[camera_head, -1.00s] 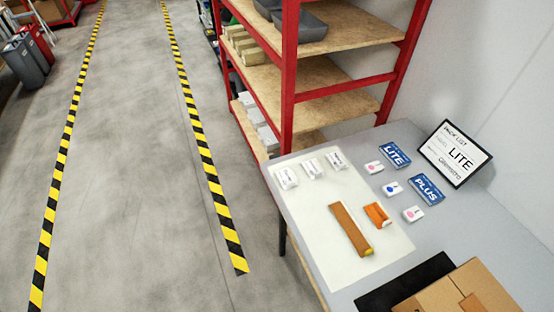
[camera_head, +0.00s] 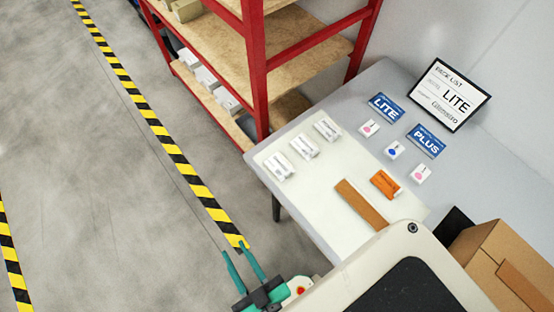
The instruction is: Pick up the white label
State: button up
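Three white label-like pieces with dark print lie in a row on the pale mat (camera_head: 330,226): one at the left (camera_head: 279,166), one in the middle (camera_head: 305,146) and one at the right (camera_head: 327,129). Smaller white pieces lie farther right, with a pink spot (camera_head: 369,128), a blue spot (camera_head: 394,150) and a pink spot (camera_head: 421,173). I cannot tell which one is the task's white label. My gripper (camera_head: 234,249) has teal fingers, spread apart and empty. It shows over the floor, left of the table's front edge and apart from all these pieces.
A brown strip (camera_head: 361,204) and an orange piece (camera_head: 385,184) lie on the table. Blue LITE (camera_head: 386,107) and PLUS (camera_head: 426,140) cards and a pick-list sign (camera_head: 449,95) are behind. A red shelf (camera_head: 254,70) adjoins the table; a cardboard box (camera_head: 503,259) is at right.

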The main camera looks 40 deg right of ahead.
jog(key=w+a+r+t+y, duration=0.1)
jog(key=w+a+r, duration=0.2)
jog(key=w, duration=0.5)
jog(key=w+a+r+t+y, duration=0.1)
jog(key=w+a+r, duration=0.25)
jog(key=w, duration=0.35)
jog(key=w+a+r+t+y, duration=0.1)
jog(key=w+a+r, duration=0.25)
jog(key=w, duration=0.45)
jog(key=w+a+r+n+g+y, duration=0.2)
jog(key=w+a+r+n+y, duration=0.15)
jog(key=r+n, duration=0.3)
jog(key=w+a+r+n+g+y, duration=0.25)
jog(key=r+n+y, duration=0.2)
jog(key=r, duration=0.25)
jog(key=w+a+r+n+g+y, duration=0.2)
jog(key=w+r+n+y, duration=0.15)
jog(key=r+n, duration=0.25)
jog(key=n+g+h, duration=0.3)
jog(key=g+h, duration=0.9)
jog(key=h, duration=0.2)
send_over(289, 171)
notch_tip(289, 171, down, 22)
notch_tip(289, 171, down, 10)
jog(key=shift+r, duration=0.1)
